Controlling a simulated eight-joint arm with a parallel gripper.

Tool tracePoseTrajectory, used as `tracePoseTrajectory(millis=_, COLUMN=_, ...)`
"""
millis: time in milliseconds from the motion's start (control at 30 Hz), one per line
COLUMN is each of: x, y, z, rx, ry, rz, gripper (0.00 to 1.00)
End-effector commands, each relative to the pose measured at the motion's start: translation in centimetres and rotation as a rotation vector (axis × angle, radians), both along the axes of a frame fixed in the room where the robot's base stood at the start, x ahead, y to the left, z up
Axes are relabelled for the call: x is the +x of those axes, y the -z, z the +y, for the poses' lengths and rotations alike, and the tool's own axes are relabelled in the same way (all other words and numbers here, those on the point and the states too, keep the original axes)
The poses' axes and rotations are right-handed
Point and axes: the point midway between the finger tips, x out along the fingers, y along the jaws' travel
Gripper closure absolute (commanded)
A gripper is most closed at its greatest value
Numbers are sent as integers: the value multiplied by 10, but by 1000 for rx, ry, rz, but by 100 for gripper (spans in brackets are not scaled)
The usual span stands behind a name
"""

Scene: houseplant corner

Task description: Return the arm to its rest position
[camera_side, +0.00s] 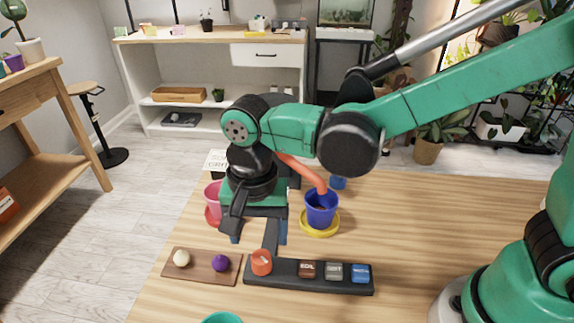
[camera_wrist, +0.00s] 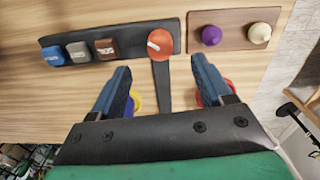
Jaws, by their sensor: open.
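My gripper (camera_side: 258,238) hangs over the wooden table, pointing down, with its two dark blue fingers spread apart. In the wrist view my gripper (camera_wrist: 161,68) has nothing clasped between its fingers. In the side view the orange piece (camera_side: 261,264) sits at the left end of the black tray (camera_side: 300,283), just below the fingers. I cannot tell whether a finger touches the upright piece. My arm is bent and reaches in from the right.
The tray also holds brown (camera_side: 307,269), grey (camera_side: 333,271) and blue (camera_side: 360,273) blocks. A board (camera_side: 201,272) bears cream and purple knobs. A blue pot (camera_side: 321,210) on a yellow saucer stands behind, with an orange tube over it. A pink pot (camera_side: 212,194) is partly hidden.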

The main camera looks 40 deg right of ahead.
Motion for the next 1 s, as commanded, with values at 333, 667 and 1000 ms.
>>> tracePoseTrajectory(millis=333, x=5, y=-32, z=-60, rx=51, ry=-198, rz=-183, gripper=28)
tracePoseTrajectory(millis=667, x=-12, y=-56, z=-148, rx=-106, ry=-556, rz=-516, gripper=28)
tracePoseTrajectory(millis=1000, x=-19, y=-56, z=-170, rx=-220, ry=-676, rz=-596, gripper=28)
